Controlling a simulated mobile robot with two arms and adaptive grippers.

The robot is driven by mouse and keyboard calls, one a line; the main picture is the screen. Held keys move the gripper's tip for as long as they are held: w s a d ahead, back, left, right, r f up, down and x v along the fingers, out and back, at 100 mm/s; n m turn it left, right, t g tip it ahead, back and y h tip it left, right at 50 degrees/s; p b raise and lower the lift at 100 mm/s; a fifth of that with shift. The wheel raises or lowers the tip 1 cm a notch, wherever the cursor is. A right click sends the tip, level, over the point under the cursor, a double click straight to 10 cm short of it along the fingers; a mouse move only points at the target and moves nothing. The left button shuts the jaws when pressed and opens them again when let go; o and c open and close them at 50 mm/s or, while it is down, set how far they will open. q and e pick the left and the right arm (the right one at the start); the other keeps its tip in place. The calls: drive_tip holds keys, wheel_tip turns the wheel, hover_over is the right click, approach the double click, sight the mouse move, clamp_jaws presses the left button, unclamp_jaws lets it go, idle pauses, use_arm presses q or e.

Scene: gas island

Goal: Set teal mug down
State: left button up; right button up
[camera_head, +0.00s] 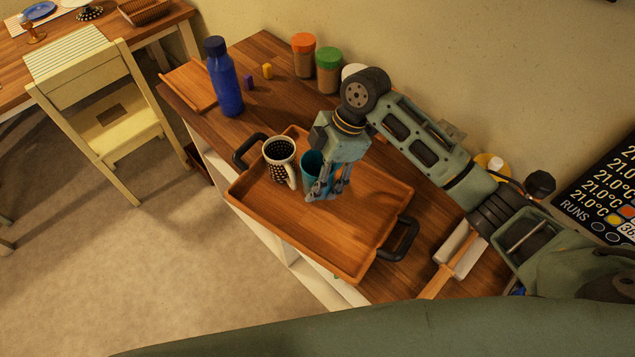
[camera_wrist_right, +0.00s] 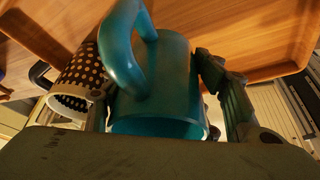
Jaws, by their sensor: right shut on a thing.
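The teal mug (camera_head: 311,163) is over the wooden tray (camera_head: 340,250), just right of a black mug with white dots (camera_head: 280,152). My right gripper (camera_head: 326,190) is shut on the teal mug and covers much of it in the head view. In the right wrist view the teal mug (camera_wrist_right: 160,80) sits between the fingers of my right gripper (camera_wrist_right: 165,100), with its handle toward the camera. The dotted mug (camera_wrist_right: 82,80) is close on the left there. I cannot tell whether the teal mug touches the tray. My left gripper is not in view.
The tray has black handles and lies on a wooden counter (camera_head: 262,100). A blue bottle (camera_head: 224,78), an orange-lidded jar (camera_head: 304,55) and a green-lidded jar (camera_head: 328,70) stand behind it. The tray's front right part is clear. A chair (camera_head: 100,105) stands left.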

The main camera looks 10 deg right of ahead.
drive_tip(key=shift+f, duration=0.15)
wheel_tip(320, 180, down, 3)
drive_tip(key=shift+f+p, duration=0.1)
drive_tip(key=shift+p, duration=0.6)
drive_tip(key=shift+f, duration=0.25)
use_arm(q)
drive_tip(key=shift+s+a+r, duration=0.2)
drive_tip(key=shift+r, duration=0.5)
use_arm(e)
drive_tip(key=o, duration=1.4)
drive_tip(key=shift+f, duration=0.15)
drive_tip(key=shift+o, duration=0.2)
